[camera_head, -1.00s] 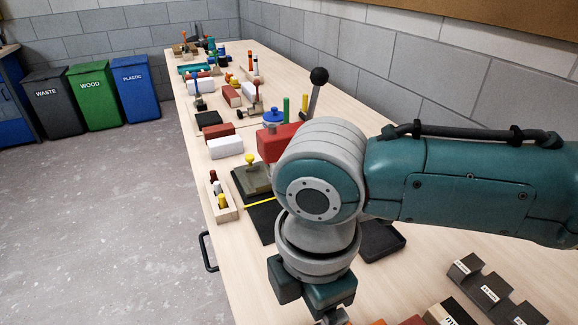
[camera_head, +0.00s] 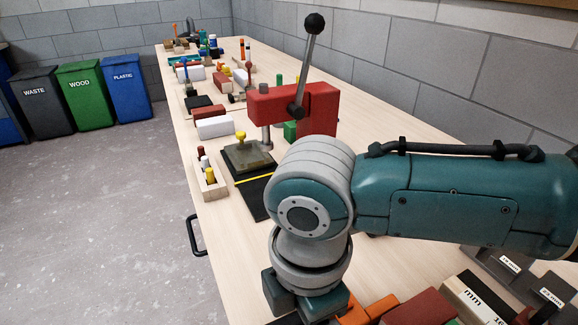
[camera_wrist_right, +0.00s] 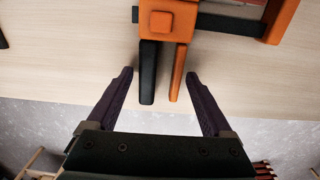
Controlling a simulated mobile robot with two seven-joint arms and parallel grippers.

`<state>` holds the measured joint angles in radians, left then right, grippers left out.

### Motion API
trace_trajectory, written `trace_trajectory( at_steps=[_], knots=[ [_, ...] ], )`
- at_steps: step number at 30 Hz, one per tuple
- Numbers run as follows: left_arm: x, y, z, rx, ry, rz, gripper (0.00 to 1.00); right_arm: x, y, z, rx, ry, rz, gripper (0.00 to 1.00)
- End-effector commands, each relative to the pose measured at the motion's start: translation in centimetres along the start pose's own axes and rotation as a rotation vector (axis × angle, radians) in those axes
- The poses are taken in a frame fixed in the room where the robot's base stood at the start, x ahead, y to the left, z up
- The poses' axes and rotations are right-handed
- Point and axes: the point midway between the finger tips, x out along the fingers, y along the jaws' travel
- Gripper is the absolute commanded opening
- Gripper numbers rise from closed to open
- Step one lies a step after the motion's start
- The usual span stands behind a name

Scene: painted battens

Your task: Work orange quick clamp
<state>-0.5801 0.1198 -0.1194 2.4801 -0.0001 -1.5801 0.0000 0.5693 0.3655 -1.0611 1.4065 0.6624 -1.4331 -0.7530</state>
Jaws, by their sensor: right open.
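The orange quick clamp (camera_wrist_right: 168,20) lies on the light wooden bench at the top of the right wrist view. Its black grip (camera_wrist_right: 148,75) and orange lever (camera_wrist_right: 178,72) point toward me. My right gripper (camera_wrist_right: 160,74) is open, with one dark finger on each side of these two parts. A gap shows between each finger and the clamp, and nothing is gripped. In the head view my right arm covers much of the bench, and only part of its gripper (camera_head: 308,300) shows at the bottom. An orange piece (camera_head: 352,311) beside it may be the clamp. My left gripper is out of view.
A red lever press (camera_head: 275,105) stands behind my arm. A wooden holder with coloured pegs (camera_head: 210,190) is near the left bench edge. Grey labelled blocks (camera_head: 515,270) lie at the lower right. Several blocks and tools crowd the far bench. Bins (camera_head: 85,95) stand beyond open floor.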

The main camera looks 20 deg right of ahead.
Motion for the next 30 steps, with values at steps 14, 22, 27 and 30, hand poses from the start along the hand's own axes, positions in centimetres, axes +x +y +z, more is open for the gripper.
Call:
trace_trajectory(
  at_steps=[14,22,27,30],
  knots=[
    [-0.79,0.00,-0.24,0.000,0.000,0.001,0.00,-0.18,-0.44,0.00,0.000,0.000,-0.003,0.85],
    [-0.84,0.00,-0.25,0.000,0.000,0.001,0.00,-0.01,-0.46,0.00,0.000,0.000,-0.001,0.64],
    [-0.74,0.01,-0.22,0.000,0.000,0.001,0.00,0.01,-0.15,0.01,0.000,-0.001,-0.001,0.45],
    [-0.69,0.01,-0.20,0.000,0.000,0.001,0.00,-0.01,0.07,0.03,0.000,-0.001,-0.001,0.33]
  ],
)
